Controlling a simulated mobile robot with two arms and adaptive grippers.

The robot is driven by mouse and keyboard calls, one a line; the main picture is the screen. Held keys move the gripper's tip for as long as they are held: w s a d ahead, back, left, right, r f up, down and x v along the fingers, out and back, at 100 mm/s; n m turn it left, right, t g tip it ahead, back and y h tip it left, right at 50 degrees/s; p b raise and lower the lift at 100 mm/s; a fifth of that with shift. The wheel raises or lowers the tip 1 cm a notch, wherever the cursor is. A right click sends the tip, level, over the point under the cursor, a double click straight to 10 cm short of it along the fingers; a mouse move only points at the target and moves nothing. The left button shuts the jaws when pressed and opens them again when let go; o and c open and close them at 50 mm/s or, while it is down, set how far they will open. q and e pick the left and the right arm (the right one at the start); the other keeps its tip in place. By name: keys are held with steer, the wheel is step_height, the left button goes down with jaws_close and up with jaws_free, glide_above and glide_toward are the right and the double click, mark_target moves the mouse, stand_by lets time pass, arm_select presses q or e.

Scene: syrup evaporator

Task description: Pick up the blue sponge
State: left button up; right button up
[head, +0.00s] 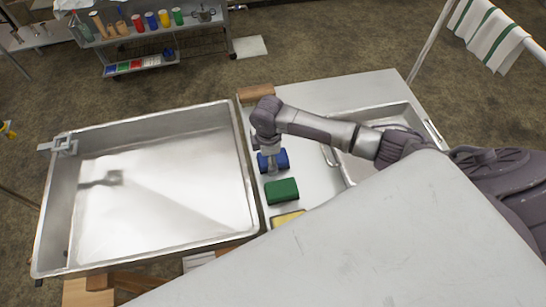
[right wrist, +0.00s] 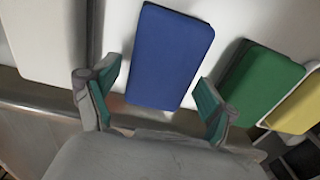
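The blue sponge (head: 283,159) lies on the light counter strip right of the large pan, partly hidden under my right gripper (head: 272,163) in the head view. In the right wrist view the blue sponge (right wrist: 168,55) lies between and ahead of the two green-padded fingers of the right gripper (right wrist: 157,90). The fingers are spread wide, with a gap visible on both sides of the sponge. I cannot tell the exact height of the fingertips above the counter. My left gripper is in neither view.
A green sponge (head: 282,191) and a yellow sponge (head: 288,218) lie in line beside the blue one. The large metal pan (head: 247,190) stands left, a metal sink-like basin (head: 350,173) right. A wooden block (head: 256,93) lies behind. A cart (head: 140,50) stands far back.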

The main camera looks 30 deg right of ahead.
steer(key=c, duration=0.8)
steer(key=shift+r, duration=0.15)
steer(key=shift+w+r, duration=0.1)
steer(key=shift+r, duration=0.15)
steer(key=r, duration=0.1)
steer(key=d+r+b, duration=0.1)
steer(key=r, duration=0.1)
steer(key=shift+s+r, duration=0.2)
steer(key=shift+r, duration=0.1)
steer(key=s+d+r+b, duration=0.2)
steer(key=s+d+r, duration=0.2)
steer(key=d, duration=0.5)
step_height(320, 180, up, 3)
steer(key=shift+s+d+f, duration=0.15)
steer(key=shift+d, duration=0.25)
